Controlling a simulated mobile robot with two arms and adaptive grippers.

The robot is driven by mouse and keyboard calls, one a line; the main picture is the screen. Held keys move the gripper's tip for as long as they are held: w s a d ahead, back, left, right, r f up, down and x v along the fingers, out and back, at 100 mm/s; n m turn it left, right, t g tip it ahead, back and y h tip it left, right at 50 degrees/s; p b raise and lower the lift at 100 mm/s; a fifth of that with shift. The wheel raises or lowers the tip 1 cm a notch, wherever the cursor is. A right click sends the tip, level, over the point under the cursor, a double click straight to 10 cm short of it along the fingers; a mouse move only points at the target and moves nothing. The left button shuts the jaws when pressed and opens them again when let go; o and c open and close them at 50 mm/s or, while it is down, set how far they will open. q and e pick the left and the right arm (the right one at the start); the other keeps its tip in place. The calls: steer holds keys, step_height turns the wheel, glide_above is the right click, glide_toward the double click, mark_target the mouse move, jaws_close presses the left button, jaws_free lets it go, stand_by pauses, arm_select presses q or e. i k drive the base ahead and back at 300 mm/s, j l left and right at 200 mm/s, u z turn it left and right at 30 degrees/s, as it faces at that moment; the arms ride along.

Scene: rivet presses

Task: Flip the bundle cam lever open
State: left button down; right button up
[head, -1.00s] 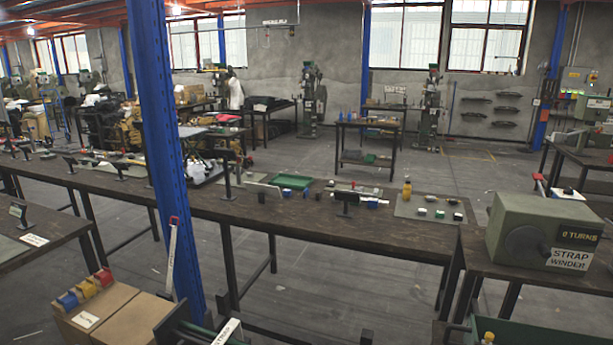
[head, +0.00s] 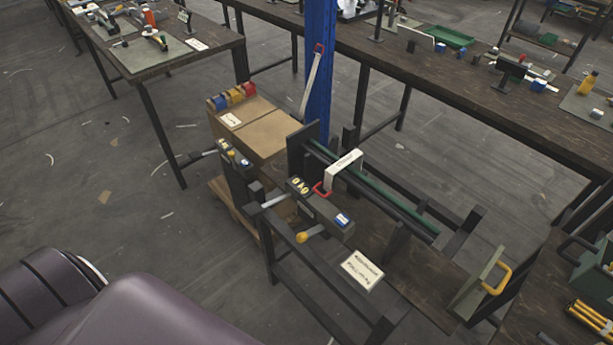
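A dark metal stand (head: 285,262) is at the middle of the head view. A yellow-knobbed lever (head: 305,236) sticks out from its front side. A white labelled bar with a red loop end (head: 345,164) lies across the stand's top, beside a long green strip (head: 385,200). I cannot tell for sure which of these is the bundle cam lever, or whether it is open or shut. Neither of my grippers is in view.
Dark workbenches (head: 185,56) are at back left and right (head: 450,85). A plate with a yellow handle (head: 480,285) is at right.

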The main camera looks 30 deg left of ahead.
mark_target(303, 236)
steer(key=j+u, duration=0.1)
steer(key=u, duration=0.3)
steer(key=i+j+u, duration=0.1)
steer(key=u, duration=0.35)
steer(key=i+j+u, duration=0.2)
steer(key=j, duration=0.15)
steer(key=k, duration=0.05)
